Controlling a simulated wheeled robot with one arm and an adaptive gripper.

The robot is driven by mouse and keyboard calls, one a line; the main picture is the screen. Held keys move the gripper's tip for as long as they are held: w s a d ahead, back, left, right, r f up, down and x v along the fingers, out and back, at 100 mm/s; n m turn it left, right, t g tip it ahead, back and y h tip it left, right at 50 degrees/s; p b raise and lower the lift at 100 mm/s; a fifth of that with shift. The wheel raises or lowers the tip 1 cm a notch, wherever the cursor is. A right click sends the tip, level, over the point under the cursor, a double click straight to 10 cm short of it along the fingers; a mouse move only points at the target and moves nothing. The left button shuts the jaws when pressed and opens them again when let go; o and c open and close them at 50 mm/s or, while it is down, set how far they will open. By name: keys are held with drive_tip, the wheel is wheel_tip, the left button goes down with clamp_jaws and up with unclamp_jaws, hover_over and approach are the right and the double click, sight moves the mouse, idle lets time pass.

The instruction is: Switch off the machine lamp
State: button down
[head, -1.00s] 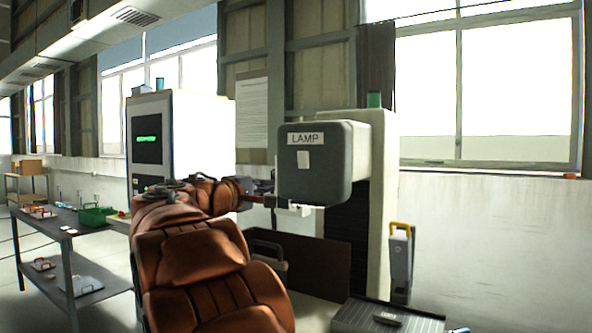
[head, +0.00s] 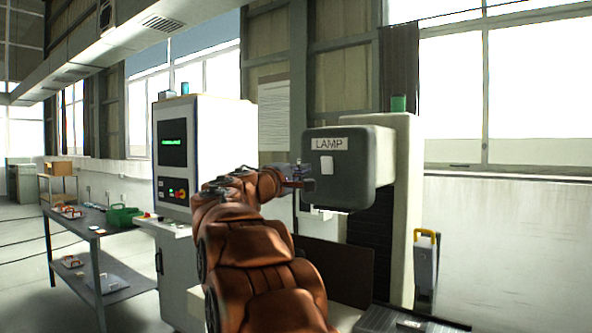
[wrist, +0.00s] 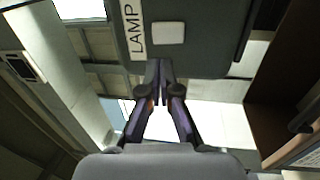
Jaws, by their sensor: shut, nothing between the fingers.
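The machine lamp switch (head: 327,166) is a pale rocker plate below the LAMP label (head: 329,144) on the grey machine head (head: 355,185). In the wrist view the switch (wrist: 169,33) sits beside the label (wrist: 134,32), beyond the fingertips. My gripper (head: 306,185) is shut and empty, below and left of the switch in the head view. In the wrist view my gripper (wrist: 159,66) has its tips together just below the switch in the picture. I cannot tell whether the tips touch the grey housing.
The control cabinet (head: 208,125) with a green-lit screen and a red knob stands left of my arm. A table (head: 95,225) with small parts and a green box (head: 124,215) is at the left. A yellow-handled grey object (head: 426,265) stands right of the machine.

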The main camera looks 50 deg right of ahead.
sight(325, 161)
drive_tip(key=d+p, duration=0.1)
drive_tip(key=d, duration=0.2)
drive_tip(key=d+r+p, duration=0.1)
drive_tip(key=d, duration=0.2)
drive_tip(key=d+p, duration=0.1)
drive_tip(key=d, duration=0.2)
drive_tip(key=shift+w+r, duration=0.2)
